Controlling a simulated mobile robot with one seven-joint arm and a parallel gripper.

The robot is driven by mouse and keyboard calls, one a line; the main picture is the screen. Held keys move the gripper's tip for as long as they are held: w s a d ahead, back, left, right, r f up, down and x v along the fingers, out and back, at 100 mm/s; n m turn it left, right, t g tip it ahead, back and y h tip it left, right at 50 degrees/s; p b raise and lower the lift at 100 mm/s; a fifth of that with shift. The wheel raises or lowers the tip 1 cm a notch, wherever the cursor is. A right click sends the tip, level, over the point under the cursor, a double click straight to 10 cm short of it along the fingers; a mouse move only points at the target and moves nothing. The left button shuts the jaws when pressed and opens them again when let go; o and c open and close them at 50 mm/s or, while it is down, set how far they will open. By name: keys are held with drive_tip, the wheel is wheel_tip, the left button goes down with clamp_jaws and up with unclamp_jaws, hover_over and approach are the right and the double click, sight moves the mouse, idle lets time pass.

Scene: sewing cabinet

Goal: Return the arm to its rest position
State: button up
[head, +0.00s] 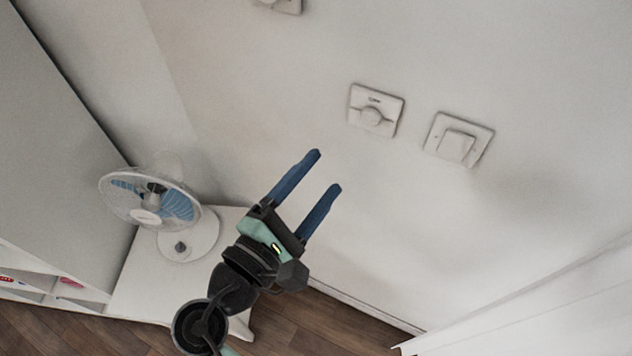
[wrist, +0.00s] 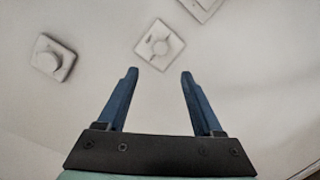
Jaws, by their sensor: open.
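My gripper (head: 330,171) is raised in front of the white wall, with its two blue fingers apart and nothing between them. In the wrist view my gripper (wrist: 159,73) is also open and empty, with the wall beyond its fingertips. I see no contact between fingers and plate.
A rocker switch plate (head: 459,139) is right of the knob plate. Another wall plate (head: 283,4) is cut off at the top. A fan (head: 152,200) stands on a white surface (head: 142,285) at left. White trim (head: 530,315) is at lower right.

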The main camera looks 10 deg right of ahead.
idle(0.5)
drive_tip(key=w+a+r+m+t+y, duration=0.1)
drive_tip(key=w+r+m+t+y, duration=0.3)
drive_tip(key=r, duration=0.5)
drive_tip(key=w+a+r+m+t+y, duration=0.1)
drive_tip(key=w+r+m, duration=0.3)
drive_tip(key=r, duration=0.5)
drive_tip(key=s+a+r+m+t+y, duration=0.2)
drive_tip(key=s+r+m+t+y, duration=0.1)
drive_tip(key=r, duration=1)
drive_tip(key=s+a+r+m+t+y, duration=0.2)
drive_tip(key=s+r+m+t+y, duration=0.2)
drive_tip(key=s+r, duration=0.4)
wheel_tip(320, 180, up, 5)
drive_tip(key=t+y, duration=0.1)
drive_tip(key=t, duration=0.1)
drive_tip(key=shift+s+a+m+t, duration=0.2)
drive_tip(key=shift+s+m+t, duration=0.1)
drive_tip(key=shift+s+t, duration=0.1)
drive_tip(key=shift+f, duration=0.1)
